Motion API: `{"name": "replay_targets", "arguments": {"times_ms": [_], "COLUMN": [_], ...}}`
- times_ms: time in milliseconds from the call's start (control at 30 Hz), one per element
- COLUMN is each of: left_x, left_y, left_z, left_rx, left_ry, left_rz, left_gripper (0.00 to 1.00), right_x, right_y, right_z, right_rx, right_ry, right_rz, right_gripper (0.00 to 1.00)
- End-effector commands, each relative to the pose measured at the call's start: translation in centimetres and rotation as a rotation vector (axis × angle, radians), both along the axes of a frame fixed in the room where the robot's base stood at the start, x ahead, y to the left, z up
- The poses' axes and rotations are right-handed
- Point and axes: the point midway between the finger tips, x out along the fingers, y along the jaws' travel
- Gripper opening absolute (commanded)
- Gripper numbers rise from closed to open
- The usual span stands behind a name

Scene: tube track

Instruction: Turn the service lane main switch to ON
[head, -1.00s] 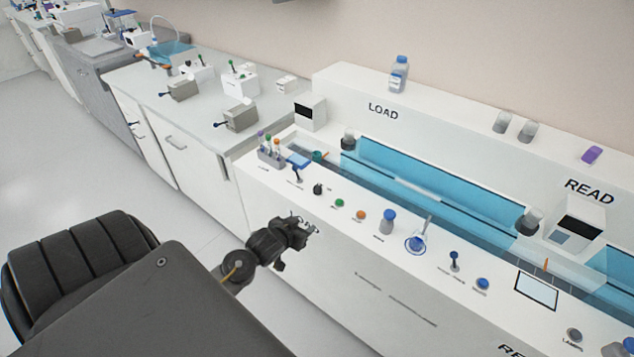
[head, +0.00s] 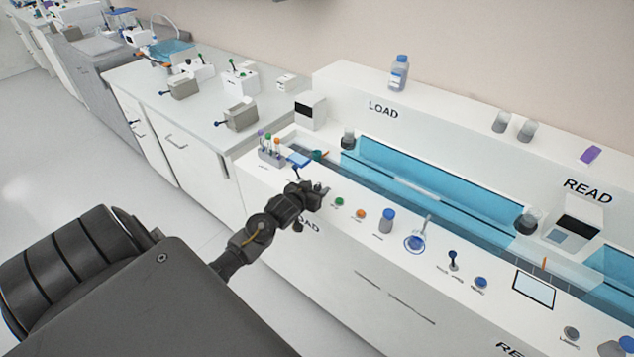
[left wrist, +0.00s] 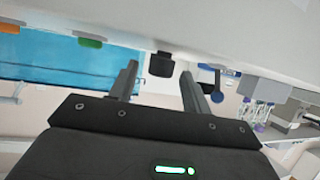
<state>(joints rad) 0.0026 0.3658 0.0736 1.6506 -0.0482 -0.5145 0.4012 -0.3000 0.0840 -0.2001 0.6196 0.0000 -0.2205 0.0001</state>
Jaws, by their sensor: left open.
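A small black rotary knob (left wrist: 161,64) sits on the white LOAD panel (head: 372,251), and its label is too small to read. In the left wrist view the knob lies between and just beyond my two fingertips, with no visible contact. My left gripper (head: 320,192) is open and empty, at the front edge of the panel. It hides the knob in the head view. My right gripper is not in view.
A green button (head: 339,202) and an orange button (head: 360,214) are to the right of the knob. A blue-topped lever (head: 297,170) and a tube rack (head: 268,152) are to its left. A blue-capped bottle (head: 387,221) stands farther right.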

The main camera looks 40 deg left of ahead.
Motion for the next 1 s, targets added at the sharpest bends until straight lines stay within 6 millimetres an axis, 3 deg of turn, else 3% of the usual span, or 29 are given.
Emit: {"name": "replay_targets", "arguments": {"times_ms": [167,500,833,1000], "left_x": [1.5,1.7,1.7,1.7], "left_y": [0.3,0.3,0.3,0.5], "left_z": [-0.6,-0.8,-0.8,-0.7], "left_rx": [-0.001,0.0,0.0,0.002], "left_ry": [0.0,0.001,0.001,0.001], "left_rz": [0.0,0.0,0.0,-0.006], "left_gripper": [0.48,0.48,0.05,0.04], "right_x": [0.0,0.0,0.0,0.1], "right_y": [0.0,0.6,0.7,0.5], "right_z": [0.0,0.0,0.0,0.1], "right_rx": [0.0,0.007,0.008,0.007], "right_ry": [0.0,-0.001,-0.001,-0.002], "right_rz": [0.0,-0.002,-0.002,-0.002], "right_gripper": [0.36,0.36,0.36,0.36]}}
